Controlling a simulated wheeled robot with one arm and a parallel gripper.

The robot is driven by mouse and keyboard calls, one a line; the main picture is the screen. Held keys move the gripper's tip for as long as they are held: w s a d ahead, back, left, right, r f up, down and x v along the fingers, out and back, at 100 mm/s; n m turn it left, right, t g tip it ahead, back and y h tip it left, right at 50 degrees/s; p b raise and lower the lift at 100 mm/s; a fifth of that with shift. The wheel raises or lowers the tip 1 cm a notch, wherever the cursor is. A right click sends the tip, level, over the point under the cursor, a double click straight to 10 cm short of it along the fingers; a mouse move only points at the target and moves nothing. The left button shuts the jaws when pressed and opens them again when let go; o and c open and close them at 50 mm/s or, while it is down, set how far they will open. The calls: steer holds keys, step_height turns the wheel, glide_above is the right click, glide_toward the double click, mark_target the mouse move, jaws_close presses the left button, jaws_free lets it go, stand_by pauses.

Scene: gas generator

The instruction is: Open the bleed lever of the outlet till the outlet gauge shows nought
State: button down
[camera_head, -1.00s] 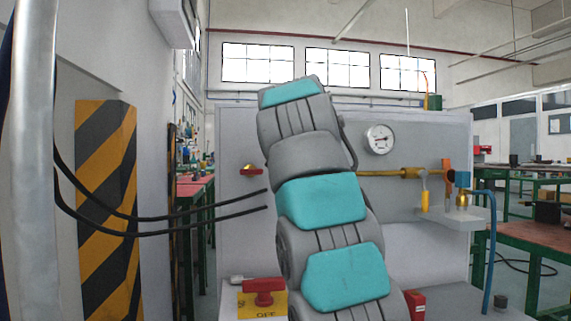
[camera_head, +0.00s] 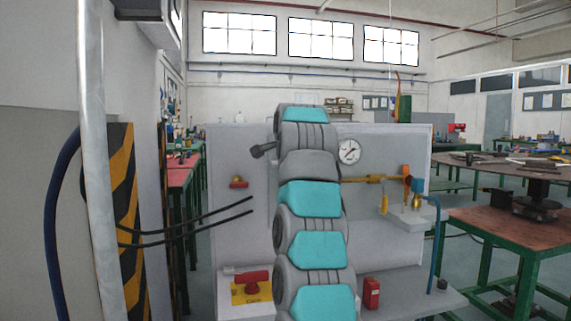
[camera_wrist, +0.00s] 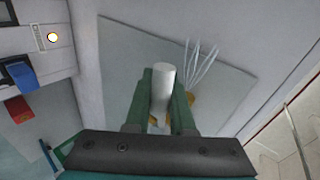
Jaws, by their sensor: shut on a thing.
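The round white gauge (camera_head: 349,151) is on the grey panel, just right of my arm. Its needle slants, but the scale is too small to read. A brass pipe (camera_head: 365,179) runs right below it, with a yellow lever-like piece (camera_head: 384,203) hanging down and an orange part (camera_head: 407,175) at its end. In the wrist view, my gripper (camera_wrist: 161,100) has its green fingers shut on a pale cylinder (camera_wrist: 163,82). I cannot tell whether this is the bleed lever. In the head view, my arm hides the gripper.
A red switch (camera_head: 253,280) on a yellow plate is low left, and a red box (camera_head: 371,293) low right. Black cables (camera_head: 190,225) cross at left. A striped post (camera_head: 124,220) stands left; a green-legged bench (camera_head: 500,230) stands right.

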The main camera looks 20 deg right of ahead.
steer(key=shift+a+r+m+y+p, duration=0.1)
steer(key=shift+r+m+y+p, duration=0.2)
steer(key=shift+m+y+p, duration=0.15)
stand_by(0.4)
steer(key=c, duration=0.8)
jaws_free()
steer(key=shift+o, duration=0.2)
steer(key=b+v, duration=0.1)
steer(key=v, duration=0.6)
steer(key=shift+s+r, duration=0.25)
